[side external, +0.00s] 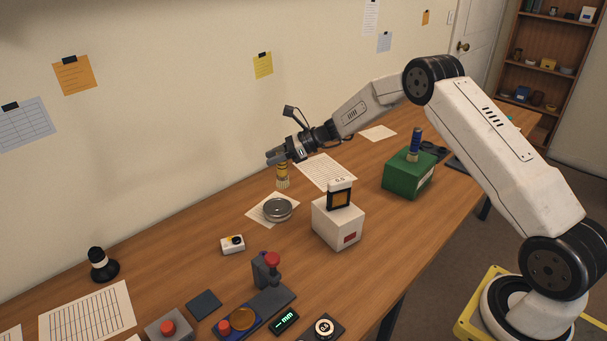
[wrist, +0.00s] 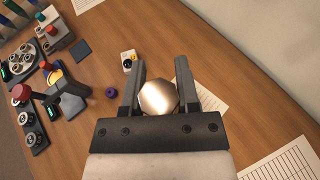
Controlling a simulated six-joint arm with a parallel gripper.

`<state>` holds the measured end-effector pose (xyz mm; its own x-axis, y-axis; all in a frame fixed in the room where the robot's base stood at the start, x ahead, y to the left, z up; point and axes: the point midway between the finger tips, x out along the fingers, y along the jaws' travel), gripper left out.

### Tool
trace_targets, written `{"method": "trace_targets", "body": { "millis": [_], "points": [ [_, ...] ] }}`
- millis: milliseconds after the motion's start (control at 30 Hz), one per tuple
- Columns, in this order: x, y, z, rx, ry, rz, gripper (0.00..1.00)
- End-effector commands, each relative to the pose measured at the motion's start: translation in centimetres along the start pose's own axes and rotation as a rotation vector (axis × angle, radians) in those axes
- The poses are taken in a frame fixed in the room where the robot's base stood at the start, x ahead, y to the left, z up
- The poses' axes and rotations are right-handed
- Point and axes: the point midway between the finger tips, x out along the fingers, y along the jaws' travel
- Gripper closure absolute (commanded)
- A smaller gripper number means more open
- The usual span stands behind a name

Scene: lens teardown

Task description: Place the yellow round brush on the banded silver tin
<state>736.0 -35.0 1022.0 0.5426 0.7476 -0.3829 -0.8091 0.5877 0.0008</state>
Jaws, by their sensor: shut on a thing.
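The yellow round brush (side external: 282,174) hangs upright below my gripper (side external: 276,158), with dark bands near its top and a paler lower end. My gripper is shut on its upper part. The banded silver tin (side external: 277,210) sits on a white sheet on the table. In the side view the brush is above the tin, with a gap between them. In the wrist view a pale, shiny round face (wrist: 158,98) shows between the fingers of my gripper (wrist: 160,85); it seems to be the brush's top end. I cannot make out the tin in that view.
A white box (side external: 337,225) with a small dark-framed item on top stands right of the tin. A green box (side external: 408,176) holds a blue upright item. A small white device (side external: 232,244) and a red-knobbed stand (side external: 268,273) are in front.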

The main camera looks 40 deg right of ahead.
Motion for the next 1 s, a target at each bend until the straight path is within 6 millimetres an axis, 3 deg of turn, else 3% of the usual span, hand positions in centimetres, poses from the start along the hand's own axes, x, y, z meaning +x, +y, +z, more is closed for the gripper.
{"method": "trace_targets", "body": {
  "millis": [400,733,1000],
  "points": [
    [2.0,0.0,-4.8,0.001,0.000,0.000,1.00],
    [2.3,0.0,-5.5,0.001,0.000,0.000,1.00],
    [3.3,0.0,-7.9,0.001,0.000,0.000,1.00]
  ]
}}
